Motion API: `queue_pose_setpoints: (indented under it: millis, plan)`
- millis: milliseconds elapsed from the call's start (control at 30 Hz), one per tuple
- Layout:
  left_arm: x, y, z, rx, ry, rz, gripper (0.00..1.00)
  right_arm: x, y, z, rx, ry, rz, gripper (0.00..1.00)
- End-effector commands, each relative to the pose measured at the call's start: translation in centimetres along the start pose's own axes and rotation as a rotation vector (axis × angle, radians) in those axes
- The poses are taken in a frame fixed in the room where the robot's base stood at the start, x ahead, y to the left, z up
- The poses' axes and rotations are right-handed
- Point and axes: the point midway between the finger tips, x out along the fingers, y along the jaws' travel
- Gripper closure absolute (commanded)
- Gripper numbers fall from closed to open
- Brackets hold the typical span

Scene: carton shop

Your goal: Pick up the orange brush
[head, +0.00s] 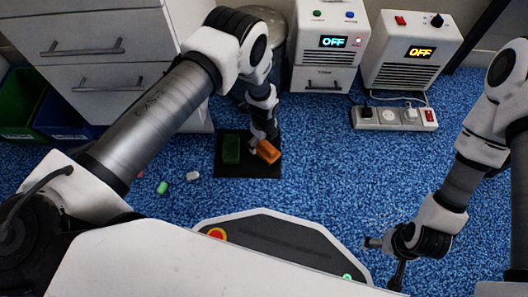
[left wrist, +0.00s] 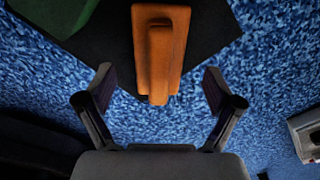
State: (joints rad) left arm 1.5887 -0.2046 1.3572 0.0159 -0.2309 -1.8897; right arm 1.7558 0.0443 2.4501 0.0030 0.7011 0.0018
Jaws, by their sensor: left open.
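The orange brush (head: 268,152) lies on a black mat (head: 246,169) on the blue carpet, to the right of a green block-like thing (head: 231,149). In the left wrist view the orange brush (left wrist: 160,45) points its narrow handle end toward my left gripper (left wrist: 158,93). The left gripper is open, and its two fingers stand apart on either side of the line of the handle, with nothing between them. In the head view the left gripper (head: 262,143) is at the brush and partly hides it. My right gripper (head: 390,258) is at the lower right, away from the brush; its fingers are too unclear to judge.
Two white boxes with OFF displays, one (head: 325,45) left and one (head: 412,52) right, stand behind the mat. A power strip (head: 394,118) lies before them. A drawer cabinet (head: 95,50) and a green bin (head: 20,104) are at left. Small pieces (head: 193,176) lie on the carpet.

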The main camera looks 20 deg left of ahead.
Motion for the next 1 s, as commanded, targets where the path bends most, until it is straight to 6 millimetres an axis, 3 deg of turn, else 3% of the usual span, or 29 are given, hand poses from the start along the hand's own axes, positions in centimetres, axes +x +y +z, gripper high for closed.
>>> queue_pose_setpoints:
  millis: [33,133,400,467,600,633,1000]
  plan:
    - [1.9,0.1,-0.2,0.000,0.000,0.001,0.08,1.9,0.0,0.0,0.002,0.001,0.000,0.14]
    - [3.6,0.1,-0.3,-0.002,0.000,0.001,0.08,3.5,0.1,-0.1,0.004,0.005,0.001,0.14]
    - [3.8,0.1,-0.3,-0.002,-0.001,0.000,0.08,3.4,0.1,-0.3,0.003,0.010,0.001,0.14]
    - [3.8,0.1,-0.3,-0.002,-0.001,0.000,0.26,3.4,0.1,-0.3,0.003,0.009,0.001,0.14]
    - [3.8,0.1,-0.3,-0.003,-0.001,0.000,0.76,3.4,0.1,-0.3,0.003,0.009,0.001,0.14]
    - [3.8,0.1,-0.3,-0.003,-0.001,0.001,0.82,3.4,0.1,-0.3,0.003,0.009,0.001,0.14]
    - [3.3,0.1,-0.4,-0.003,0.000,0.000,0.82,2.8,0.1,-0.2,0.003,0.007,0.001,0.14]
